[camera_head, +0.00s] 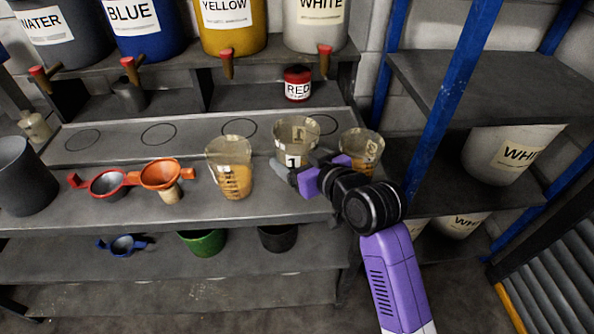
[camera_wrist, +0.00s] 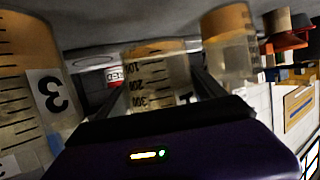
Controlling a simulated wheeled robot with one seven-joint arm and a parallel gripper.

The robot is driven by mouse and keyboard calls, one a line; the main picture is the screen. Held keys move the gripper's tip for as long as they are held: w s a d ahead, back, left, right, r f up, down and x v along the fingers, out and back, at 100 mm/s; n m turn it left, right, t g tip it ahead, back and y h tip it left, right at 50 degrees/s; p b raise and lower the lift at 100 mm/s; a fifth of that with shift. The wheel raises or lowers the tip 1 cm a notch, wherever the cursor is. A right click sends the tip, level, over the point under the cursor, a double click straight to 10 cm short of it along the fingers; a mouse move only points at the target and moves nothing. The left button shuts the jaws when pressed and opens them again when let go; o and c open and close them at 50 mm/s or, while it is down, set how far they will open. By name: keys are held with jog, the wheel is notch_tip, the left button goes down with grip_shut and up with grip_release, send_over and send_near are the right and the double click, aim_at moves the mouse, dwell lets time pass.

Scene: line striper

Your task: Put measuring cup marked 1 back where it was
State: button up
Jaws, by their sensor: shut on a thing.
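The clear measuring cup marked 1 (camera_head: 296,133) is upright at the right part of the counter, between two other measuring cups. My gripper (camera_head: 299,166) is shut on it from the front, with one finger on each side.
A raised strip with drawn circles (camera_head: 158,134) runs behind the cups. A small red can (camera_head: 297,84) stands behind it. Paint buckets line the upper shelf. A blue post (camera_head: 440,110) rises at right.

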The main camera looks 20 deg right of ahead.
jog(key=shift+f, duration=2.15)
jog(key=shift+f, duration=0.2)
jog(key=o, duration=1.8)
jog(key=shift+r, duration=0.15)
jog(key=shift+s+r, duration=0.1)
jog(key=shift+s, duration=0.1)
jog(key=v, duration=1.1)
jog(key=shift+s+b, duration=0.3)
jog(key=shift+b, duration=0.1)
jog(key=shift+r, duration=0.1)
